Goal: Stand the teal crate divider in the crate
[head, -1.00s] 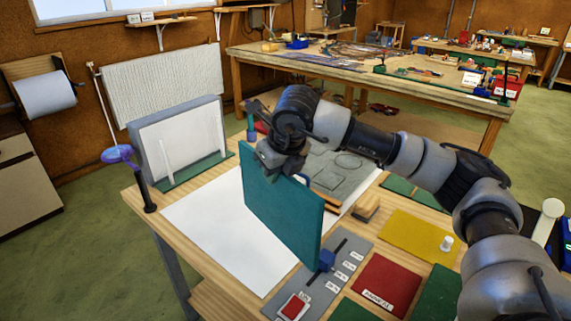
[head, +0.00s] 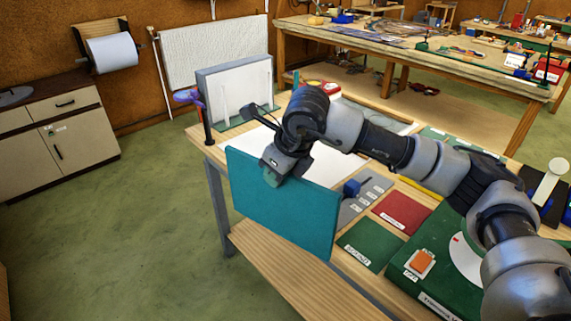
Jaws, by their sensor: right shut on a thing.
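The teal crate divider (head: 285,208) is a flat rectangular panel. In the head view it hangs upright near the front left edge of the workbench, hiding part of that edge. My right gripper (head: 272,170) is shut on the divider's upper edge, left of its middle. The crate is not recognisable in this view. My left gripper is not in view.
The workbench holds a white sheet (head: 326,166), a red mat (head: 402,212), a green mat (head: 370,244) and a green box with an orange button (head: 422,260). A white panel in a grey frame (head: 238,92) stands at its back left. Open green floor (head: 130,230) lies left.

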